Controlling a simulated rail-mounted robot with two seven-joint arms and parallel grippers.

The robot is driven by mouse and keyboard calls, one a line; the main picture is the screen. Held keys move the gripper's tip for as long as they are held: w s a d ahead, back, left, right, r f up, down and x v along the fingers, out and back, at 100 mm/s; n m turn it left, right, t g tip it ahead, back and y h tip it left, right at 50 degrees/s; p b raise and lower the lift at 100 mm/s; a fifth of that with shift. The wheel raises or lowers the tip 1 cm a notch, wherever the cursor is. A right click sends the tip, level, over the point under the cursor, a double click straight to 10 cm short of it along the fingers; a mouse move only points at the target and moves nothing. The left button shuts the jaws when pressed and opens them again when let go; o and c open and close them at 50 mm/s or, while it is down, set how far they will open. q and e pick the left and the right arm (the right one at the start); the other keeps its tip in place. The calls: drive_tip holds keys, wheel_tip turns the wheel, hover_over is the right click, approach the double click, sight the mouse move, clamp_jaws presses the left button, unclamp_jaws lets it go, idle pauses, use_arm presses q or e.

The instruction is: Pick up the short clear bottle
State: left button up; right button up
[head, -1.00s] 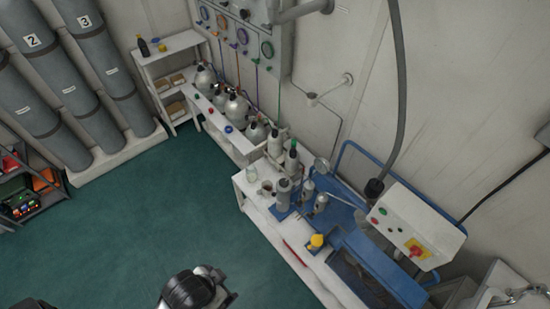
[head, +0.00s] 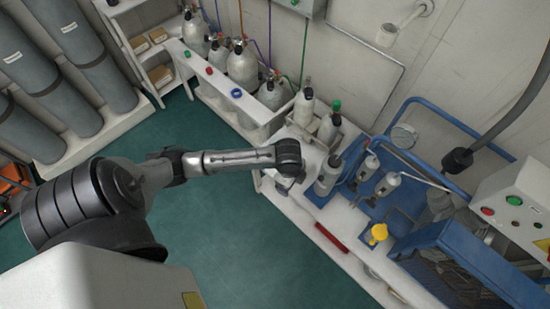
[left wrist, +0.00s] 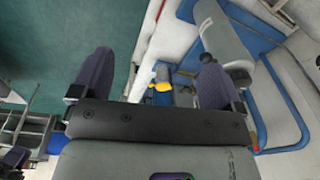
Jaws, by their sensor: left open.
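In the head view my left arm reaches in from the left, and its gripper (head: 287,178) hangs over the near-left end of the white bench (head: 350,262). In the left wrist view the gripper (left wrist: 154,58) shows two dark fingers spread apart with nothing held between them. I cannot make out the short clear bottle in either current view; my wrist and gripper cover the bench end where a small clear bottle showed earlier. My right gripper is not in view.
Grey cylinders (head: 327,175) stand on the bench close right of my gripper. A yellow-topped item (head: 377,233) and a red bar (head: 331,237) lie farther along. A blue-railed machine (head: 470,255) is at right. Green floor (head: 215,235) is clear at left.

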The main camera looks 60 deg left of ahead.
use_arm(q)
drive_tip(key=w+a+f+m+g+y+b, duration=0.1)
drive_tip(key=w+a+f+m+b, duration=0.1)
drive_tip(key=w+a+f+b, duration=0.75)
drive_tip(key=b, duration=1.8)
hover_over(276, 140)
drive_tip(key=s+d, duration=0.2)
drive_tip(key=d, duration=0.1)
wheel_tip(276, 140, down, 9)
drive_tip(key=shift+a, duration=0.2)
drive_tip(key=f+b, duration=0.3)
drive_tip(key=f, duration=0.1)
drive_tip(key=shift+w+a, duration=0.25)
drive_tip(key=shift+w, duration=0.05)
drive_tip(key=shift+f+b, duration=0.45)
drive_tip(key=shift+f, duration=0.05)
drive_tip(key=shift+r, duration=0.1)
drive_tip(key=shift+c, duration=1.3)
drive_tip(key=c, duration=1)
